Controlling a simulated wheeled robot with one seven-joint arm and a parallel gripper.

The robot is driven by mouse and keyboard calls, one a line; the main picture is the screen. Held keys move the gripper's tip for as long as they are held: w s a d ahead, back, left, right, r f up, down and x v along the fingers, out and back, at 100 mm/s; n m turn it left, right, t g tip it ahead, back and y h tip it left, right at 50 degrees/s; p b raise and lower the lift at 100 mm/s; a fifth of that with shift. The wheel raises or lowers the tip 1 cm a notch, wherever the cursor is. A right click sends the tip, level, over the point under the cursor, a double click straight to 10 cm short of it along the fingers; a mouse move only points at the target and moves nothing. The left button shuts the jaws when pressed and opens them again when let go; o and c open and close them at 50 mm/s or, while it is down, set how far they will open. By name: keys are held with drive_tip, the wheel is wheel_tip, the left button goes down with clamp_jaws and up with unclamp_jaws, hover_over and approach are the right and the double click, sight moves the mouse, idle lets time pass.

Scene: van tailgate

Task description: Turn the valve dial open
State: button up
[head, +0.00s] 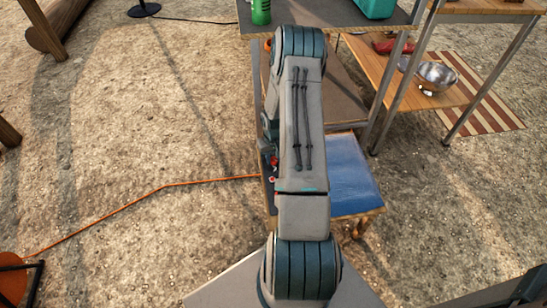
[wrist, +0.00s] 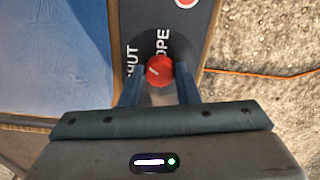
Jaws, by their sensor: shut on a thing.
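The valve dial (wrist: 161,70) is a small round red knob with a short white slanted mark, on a dark panel (wrist: 170,14) in the wrist view. Pale lettering beside it reads in part "HUT" on the left and "OPE" above; the rest is hidden or cut off. My gripper (wrist: 160,76) is shut on the dial, one blue finger on each side of it. The white mark lies on the dial's left part, slanting; I cannot tell exactly which word it points to. In the head view my arm hides most of the panel and the dial.
A blue-topped stool (head: 350,175) stands right of my arm, beside the panel. A table (head: 340,14) with a green bottle (head: 261,12) is behind. Shelves with a metal bowl (head: 437,76) are at right. An orange cable (head: 130,202) crosses the open ground at left.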

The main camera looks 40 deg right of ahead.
drive_tip(key=m, duration=0.5)
drive_tip(key=shift+a+m, duration=0.1)
drive_tip(key=shift+m, duration=2.4)
drive_tip(key=shift+s, duration=0.1)
drive_tip(key=o, duration=1)
drive_tip(key=shift+c, duration=0.2)
drive_tip(key=shift+r, duration=0.25)
wheel_tip(320, 180, up, 13)
drive_tip(key=p, duration=0.3)
drive_tip(key=shift+r+p, duration=0.15)
drive_tip(key=shift+p, duration=0.15)
